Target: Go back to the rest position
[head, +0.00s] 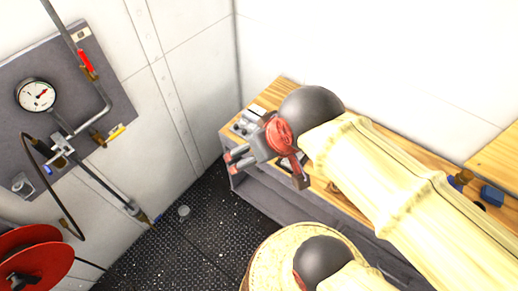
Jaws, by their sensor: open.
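My gripper (233,161) is in the head view near the left end of the wood-topped bench (268,95). Its two grey fingers with reddish tips point left and stand apart, with nothing seen between them. My arm, in a pale yellow cover with dark round joints, reaches in from the lower right over the bench and hides much of its top. I cannot tell the gripper's height above the bench.
A grey panel (70,70) with a gauge (35,95), pipes and valves is on the left wall. A red reel (35,258) is at lower left. A blue item (492,195) lies on the bench at right. Dark studded floor (190,235) shows between wall and bench.

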